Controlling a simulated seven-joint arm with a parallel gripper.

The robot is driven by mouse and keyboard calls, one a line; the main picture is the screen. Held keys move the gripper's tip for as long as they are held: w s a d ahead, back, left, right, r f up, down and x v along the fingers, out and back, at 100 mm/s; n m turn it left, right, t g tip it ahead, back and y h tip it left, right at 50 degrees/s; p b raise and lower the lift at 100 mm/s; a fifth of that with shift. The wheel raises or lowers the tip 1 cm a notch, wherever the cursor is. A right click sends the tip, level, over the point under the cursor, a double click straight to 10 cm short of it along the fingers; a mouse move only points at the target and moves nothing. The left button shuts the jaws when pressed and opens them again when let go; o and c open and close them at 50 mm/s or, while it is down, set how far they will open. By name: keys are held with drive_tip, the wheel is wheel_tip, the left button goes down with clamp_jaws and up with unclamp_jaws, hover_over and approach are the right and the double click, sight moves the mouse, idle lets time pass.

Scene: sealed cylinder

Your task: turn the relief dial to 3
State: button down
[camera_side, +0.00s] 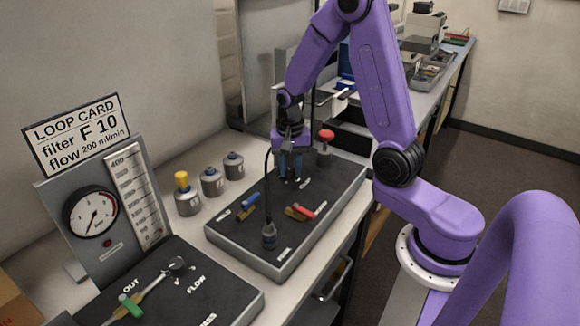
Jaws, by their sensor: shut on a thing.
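My gripper (290,167), with blue fingers, points down at the back of the dark panel (232,240) on the bench. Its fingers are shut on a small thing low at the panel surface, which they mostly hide. Small white marks show on the panel around the fingertips, so this appears to be the relief dial. Its pointer and the number it stands at are too small and covered to read.
A red-topped knob (326,136) stands just right of my gripper. Blue (250,199) and red (303,210) levers and a hose plug (268,236) are on the panel. Several canisters (211,182) stand left. A gauge (91,213) and loop card (76,132) are further left.

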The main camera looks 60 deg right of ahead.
drive_tip(key=n, duration=1.4)
drive_tip(key=shift+w+n, duration=0.1)
drive_tip(key=shift+n, duration=0.3)
drive_tip(key=n, duration=0.3)
drive_tip(key=shift+n, duration=0.3)
drive_tip(key=n, duration=0.3)
drive_tip(key=shift+n, duration=0.3)
drive_tip(key=n, duration=0.7)
drive_tip(key=shift+a, duration=0.1)
drive_tip(key=c, duration=0.8)
unclamp_jaws()
drive_tip(key=shift+c, duration=0.2)
